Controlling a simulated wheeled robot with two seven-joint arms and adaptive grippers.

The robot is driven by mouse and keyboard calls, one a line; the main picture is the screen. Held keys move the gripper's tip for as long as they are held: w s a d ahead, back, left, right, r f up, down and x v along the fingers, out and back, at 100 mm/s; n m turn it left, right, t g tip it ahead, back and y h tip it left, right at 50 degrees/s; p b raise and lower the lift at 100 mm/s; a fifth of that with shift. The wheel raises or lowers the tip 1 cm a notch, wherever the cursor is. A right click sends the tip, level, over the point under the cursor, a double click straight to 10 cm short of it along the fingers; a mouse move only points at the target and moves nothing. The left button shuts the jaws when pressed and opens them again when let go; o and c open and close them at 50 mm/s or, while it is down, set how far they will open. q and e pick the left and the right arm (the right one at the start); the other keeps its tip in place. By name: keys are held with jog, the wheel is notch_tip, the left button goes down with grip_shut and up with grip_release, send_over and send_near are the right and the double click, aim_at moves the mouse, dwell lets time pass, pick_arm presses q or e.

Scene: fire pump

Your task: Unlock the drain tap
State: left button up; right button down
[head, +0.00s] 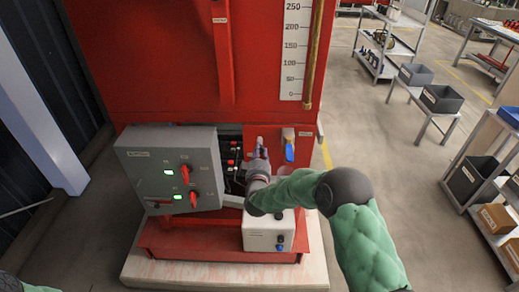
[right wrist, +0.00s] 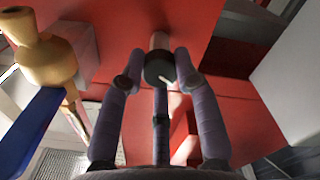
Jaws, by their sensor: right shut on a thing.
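The drain tap (head: 289,143) is a brass valve with a blue lever pointing down, on the red tank's lower front in the head view. In the right wrist view the brass tap (right wrist: 42,55) and its blue lever (right wrist: 38,125) are at the left, apart from my fingers. My right gripper (head: 258,150) is just left of the tap. In the right wrist view the gripper (right wrist: 160,78) is shut on a dark round knob (right wrist: 158,66) with a paler stem against the red surface. I cannot tell exactly what the knob belongs to. My left gripper is not in view.
A grey control box (head: 150,165) with red handles and green lights stands left of my right gripper. A white box (head: 262,240) sits below my forearm on the red base (head: 165,245). Shelves and a bench with bins (head: 440,98) stand right; the floor between is clear.

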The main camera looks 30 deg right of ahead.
jog(key=shift+w+r+n+p, duration=0.15)
jog(key=shift+n+p, duration=0.7)
jog(key=shift+n, duration=1.3)
jog(key=shift+r+n+p, duration=0.25)
jog(key=shift+n+p, duration=0.6)
jog(key=shift+n, duration=1.6)
jog(key=shift+a+f, duration=0.1)
jog(key=c, duration=1)
grip_release()
jog(key=shift+c, duration=0.2)
jog(key=shift+o, duration=0.7)
jog(key=shift+w+a+f, duration=0.1)
jog(key=shift+f, duration=0.1)
